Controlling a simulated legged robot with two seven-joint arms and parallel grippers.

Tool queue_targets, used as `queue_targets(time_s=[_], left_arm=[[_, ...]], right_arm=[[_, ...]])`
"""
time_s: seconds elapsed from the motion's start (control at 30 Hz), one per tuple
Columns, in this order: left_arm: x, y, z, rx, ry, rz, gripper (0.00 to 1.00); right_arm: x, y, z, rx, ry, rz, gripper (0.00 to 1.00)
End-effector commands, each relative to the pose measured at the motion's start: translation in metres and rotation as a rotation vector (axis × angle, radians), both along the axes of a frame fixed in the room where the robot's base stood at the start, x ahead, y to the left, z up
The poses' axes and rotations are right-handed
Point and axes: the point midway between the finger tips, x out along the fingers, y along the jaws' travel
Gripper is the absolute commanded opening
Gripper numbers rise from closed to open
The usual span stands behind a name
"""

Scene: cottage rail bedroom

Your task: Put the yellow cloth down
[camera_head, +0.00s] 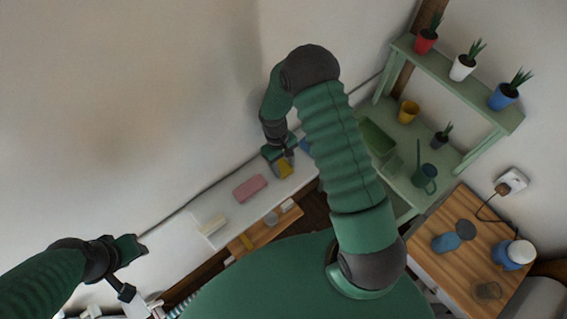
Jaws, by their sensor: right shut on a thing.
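The yellow cloth (285,169) is a small yellow patch at the right part of the white shelf. My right gripper (279,156) is over it and shut on it. The gripper hides part of the cloth, and I cannot tell whether the cloth touches the shelf. My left gripper (130,268) is at the lower left, far from the cloth. Its two fingers stand apart with nothing between them.
The white shelf (225,213) along the wall holds a pink block (250,188) and a pale block. A green plant rack (470,103) with several pots stands right. A wooden cabinet (460,212) holds a blue cup (447,242), a lamp (514,254) and a glass.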

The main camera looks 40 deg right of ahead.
Motion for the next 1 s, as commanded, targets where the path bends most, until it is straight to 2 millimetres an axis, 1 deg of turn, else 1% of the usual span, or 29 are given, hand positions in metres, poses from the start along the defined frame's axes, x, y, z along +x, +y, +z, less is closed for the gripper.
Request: queue_targets(time_s=[0.2,0.23,0.37,0.4,0.63,0.73,0.83,1.0], left_arm=[[0.0,0.0,-0.002,0.0,0.0,-0.001,0.36],[0.0,0.0,-0.002,0.0,0.0,-0.001,0.36],[0.0,0.0,-0.001,0.0,0.0,-0.001,0.36],[0.0,0.0,-0.001,0.0,0.0,0.0,0.36],[0.0,0.0,-0.001,0.0,0.0,0.0,0.36],[0.0,0.0,-0.003,0.0,0.0,0.0,0.36],[0.0,0.0,-0.008,0.0,0.0,0.0,0.36],[0.0,0.0,-0.016,0.0,0.0,0.0,0.36]], right_arm=[[0.0,0.0,-0.001,-0.001,-0.001,0.0,0.09],[0.0,0.0,-0.001,-0.001,-0.001,0.0,0.51],[0.0,0.0,-0.001,-0.001,-0.001,0.0,0.68],[0.0,0.0,-0.001,-0.001,-0.001,0.0,0.7],[0.0,0.0,0.0,0.0,0.0,0.0,0.7],[0.002,0.0,0.004,-0.001,-0.003,0.0,0.7],[0.005,0.0,0.019,-0.002,-0.005,0.0,0.7],[0.013,0.001,0.053,-0.001,-0.006,0.0,0.7]])
